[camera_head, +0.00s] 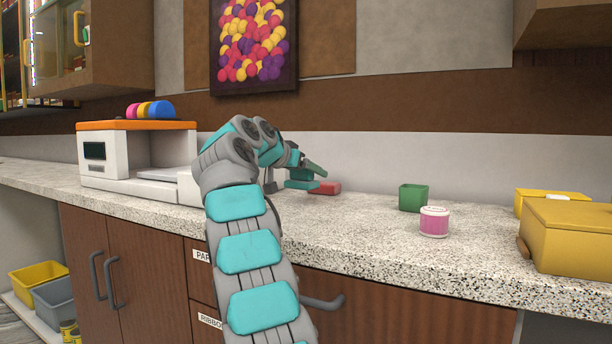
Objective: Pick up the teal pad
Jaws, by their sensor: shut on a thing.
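My gripper (301,174) is at the end of my grey and teal arm, low over the speckled counter. It is shut on the teal pad (299,184), a small flat teal block at its tip. My wrist and fingers partly cover the pad, and their teal colour is close to it. I cannot tell whether the pad touches the counter. A flat red block (325,188) lies on the counter just right of the pad.
A white machine with an orange top (136,126) stands left of my arm. A green container (413,198), a pink jar (434,222) and yellow boxes (568,237) stand to the right. The counter (350,228) is clear in front of the red block.

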